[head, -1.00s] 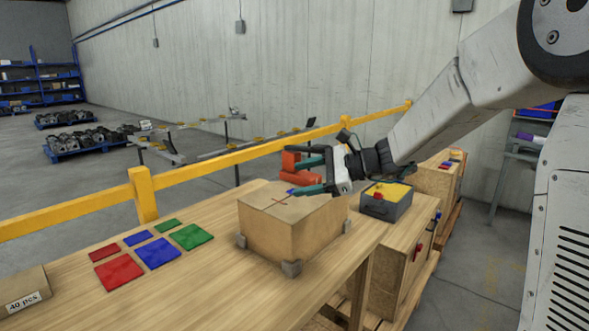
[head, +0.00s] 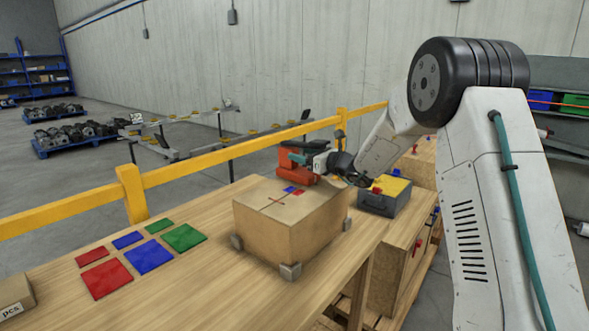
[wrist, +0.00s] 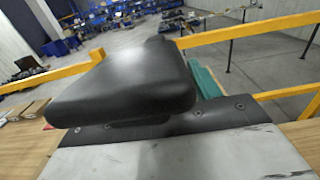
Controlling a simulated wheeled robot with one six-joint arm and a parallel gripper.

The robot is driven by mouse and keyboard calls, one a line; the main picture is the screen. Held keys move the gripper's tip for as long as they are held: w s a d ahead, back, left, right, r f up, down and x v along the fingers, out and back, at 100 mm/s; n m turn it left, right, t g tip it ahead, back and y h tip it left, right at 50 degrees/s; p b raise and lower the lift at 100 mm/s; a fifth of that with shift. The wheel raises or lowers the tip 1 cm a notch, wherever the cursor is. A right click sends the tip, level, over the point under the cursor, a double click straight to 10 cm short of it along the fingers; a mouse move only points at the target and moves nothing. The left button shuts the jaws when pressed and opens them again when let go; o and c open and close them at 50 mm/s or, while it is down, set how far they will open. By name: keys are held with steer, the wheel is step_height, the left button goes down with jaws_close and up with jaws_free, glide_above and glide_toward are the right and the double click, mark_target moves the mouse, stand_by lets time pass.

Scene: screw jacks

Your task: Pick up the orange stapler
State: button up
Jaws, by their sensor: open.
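The orange stapler (head: 290,172) stands on the bench just behind the cardboard box, whose top hides its lower part. My gripper (head: 299,159) is at the stapler, overlapping its upper right part in the head view. One teal finger shows against the orange body; the other finger is not clear. The jaws are open, and I cannot tell whether they touch the stapler. In the wrist view a teal finger (wrist: 205,80) shows partly behind a large dark part. I cannot make out the stapler there.
The cardboard box (head: 285,235) stands on the bench in front of the stapler. A grey case with a yellow top (head: 384,198) is to the right. Coloured tiles (head: 150,256) lie on the left. A yellow rail (head: 220,160) runs behind the bench.

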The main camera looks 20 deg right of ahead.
mark_target(303, 143)
steer(key=shift+w+a, duration=0.4)
steer(key=shift+w, duration=0.15)
jaws_close()
steer(key=shift+r, duration=0.1)
steer(key=shift+s+r, duration=0.1)
steer(key=shift+r, duration=1.75)
steer(key=s+a+r, duration=0.1)
steer(key=s, duration=1.4)
steer(key=shift+s+a, duration=0.2)
steer(key=shift+s, duration=0.15)
